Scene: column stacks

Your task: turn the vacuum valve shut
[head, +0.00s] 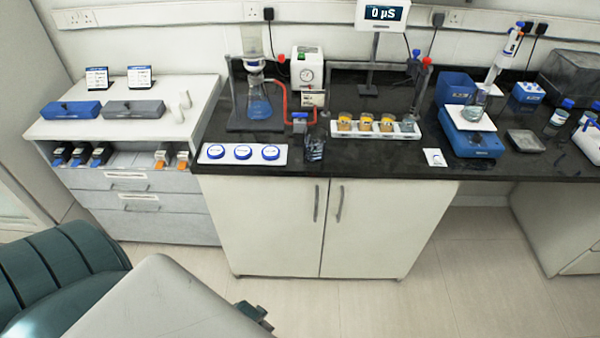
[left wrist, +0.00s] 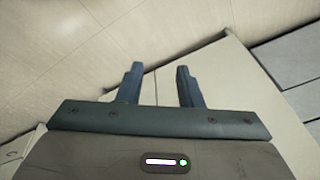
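A small blue-topped fitting (head: 299,118), which looks like the vacuum valve, stands on the black bench beside the red hose (head: 281,97). The hose runs from the glass filter flask (head: 258,100) on its stand. A white pump box with a round gauge (head: 308,68) stands behind. The valve's handle angle is too small to tell. My left gripper (head: 257,314) is low in front of the cabinet, far from the valve. In the left wrist view my left gripper (left wrist: 160,85) has its two fingers apart with nothing between them. My right gripper is not in view.
A white strip with blue lids (head: 243,163) lies at the bench's front left. A rack of amber jars (head: 376,136) is right of the valve. The floor before the cabinet (head: 380,300) is clear.

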